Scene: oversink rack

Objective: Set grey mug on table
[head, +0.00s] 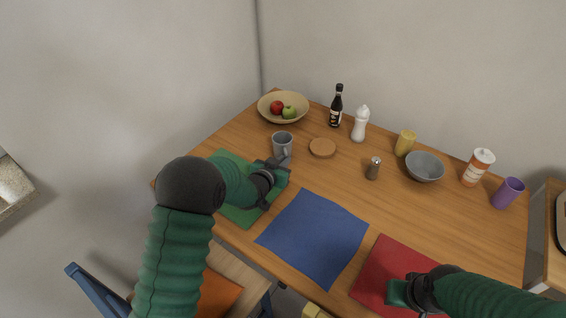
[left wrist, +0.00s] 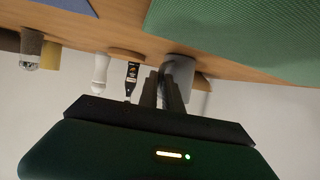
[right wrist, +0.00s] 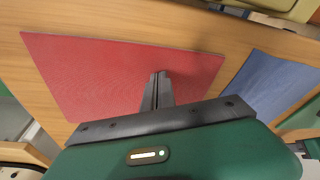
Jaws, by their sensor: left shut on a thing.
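The grey mug (head: 283,143) is upright at the far corner of the green placemat (head: 239,214), left of a round cork coaster (head: 322,148). My left gripper (head: 280,162) is shut on the mug at its near side. The mug also shows in the left wrist view (left wrist: 181,68), at the tips of the closed fingers (left wrist: 163,85). Its base looks at or very near the table (head: 410,217), but I cannot tell whether it touches. My right gripper (right wrist: 158,90) is shut and empty above the red placemat (head: 387,265).
A fruit bowl (head: 284,106), dark bottle (head: 336,107), white shaker (head: 360,124), small shaker (head: 373,169), yellow cup (head: 405,143), grey bowl (head: 425,167), white canister (head: 477,167) and purple cup (head: 507,193) stand toward the back. The blue placemat (head: 314,237) is bare.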

